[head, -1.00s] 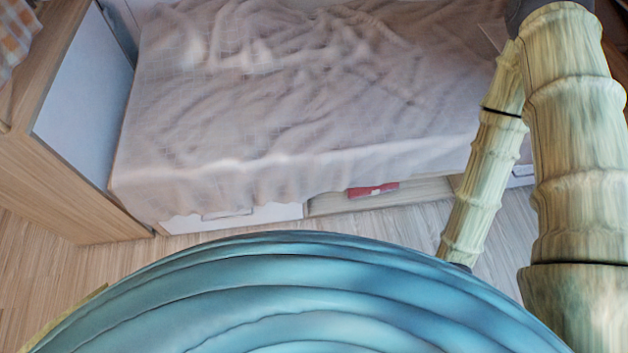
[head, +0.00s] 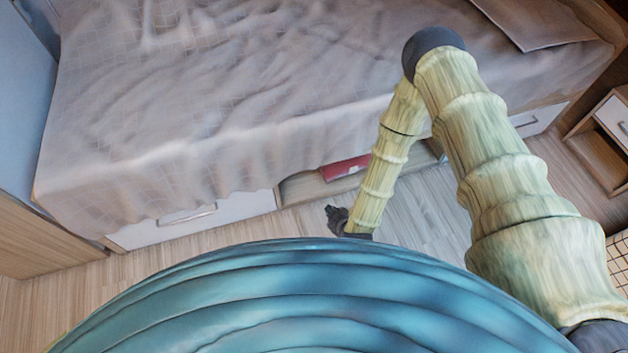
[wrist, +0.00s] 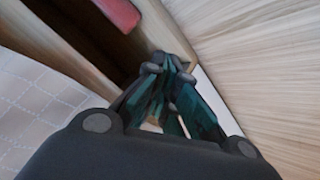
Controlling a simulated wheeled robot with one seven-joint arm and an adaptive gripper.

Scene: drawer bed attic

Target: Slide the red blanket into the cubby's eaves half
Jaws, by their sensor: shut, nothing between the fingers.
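The red blanket (head: 345,167) shows as a small red patch in the open cubby (head: 302,188) under the bed, partly hidden by the bed cover's edge and my arm. In the wrist view, the red blanket (wrist: 118,12) is at the top, in or at the cubby's dark opening. My gripper (head: 338,215) is low near the floor in front of the cubby, apart from the blanket. In the wrist view my gripper (wrist: 172,66) is shut and empty, its fingertips close to the cubby's wooden edge. The cubby's inside is mostly dark or hidden.
A white drawer front (head: 190,222) is left of the cubby, and another drawer (head: 537,120) is to its right. A cabinet (head: 608,130) stands at the far right. The rumpled bed cover (head: 220,110) hangs over the cubby's top. Wooden floor (head: 275,225) lies clear in front.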

